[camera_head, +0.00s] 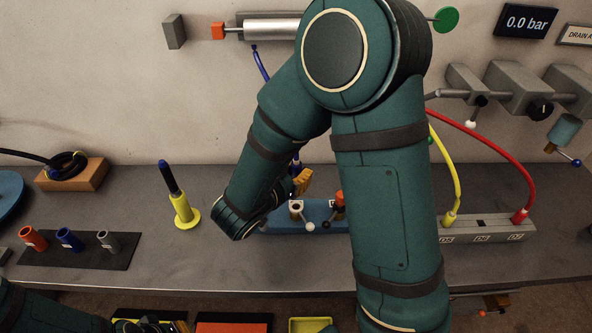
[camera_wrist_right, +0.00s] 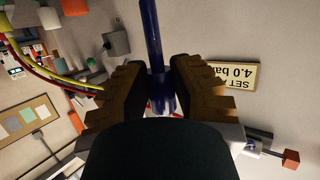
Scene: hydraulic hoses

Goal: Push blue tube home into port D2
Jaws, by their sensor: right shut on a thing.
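The blue tube (camera_head: 260,62) hangs from the metal cylinder on the wall and passes behind my right arm. My right gripper (camera_head: 300,182) is low over the blue port block (camera_head: 322,214), mostly hidden by my arm. In the right wrist view its brown pads are shut on the blue tube (camera_wrist_right: 152,35) at its thicker blue end (camera_wrist_right: 162,92). The tube's tip and the D2 label are hidden, so I cannot tell how the tip sits in a port. My left gripper (camera_head: 150,326) shows only partly at the bottom edge; its jaw opening is unclear.
A grey block (camera_head: 487,228) marked D5, D6 and D7 holds the yellow hose (camera_head: 452,165) and red hose (camera_head: 500,145). A yellow stand (camera_head: 183,208) is left. Bare bench lies between it and the dark socket mat (camera_head: 85,257).

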